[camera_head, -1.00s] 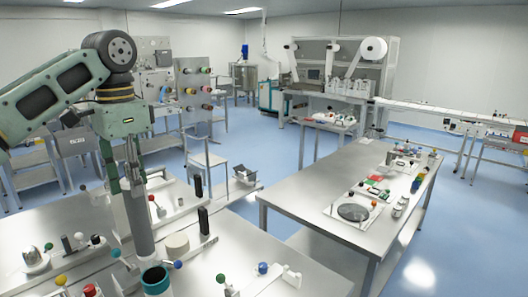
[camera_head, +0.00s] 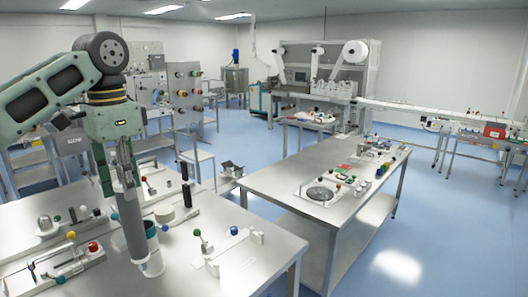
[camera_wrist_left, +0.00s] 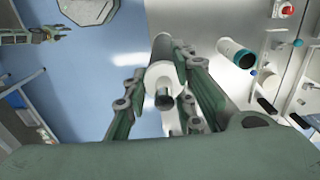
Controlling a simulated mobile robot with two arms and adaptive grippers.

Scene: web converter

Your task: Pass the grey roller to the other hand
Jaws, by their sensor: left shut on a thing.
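My left gripper (camera_head: 122,178) points down, shut on the grey roller (camera_head: 130,222). The roller hangs nearly upright over the near steel table, its upper end between the fingers. In the left wrist view, the left gripper (camera_wrist_left: 163,98) has its fingers on both sides of the roller (camera_wrist_left: 163,48), whose white end and dark shaft stub face the camera. In the head view its lower end overlaps a teal-rimmed white cylinder (camera_head: 152,262); the wrist view shows them apart. A small jawed grey-green shape at the wrist view's left may be my right gripper; its state is unclear.
The near table (camera_head: 190,272) carries knobbed fixtures, a cream roll (camera_head: 164,213) and a black upright post (camera_head: 187,195). A second steel table (camera_head: 290,200) with a dark disc (camera_head: 320,193) stands to the right.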

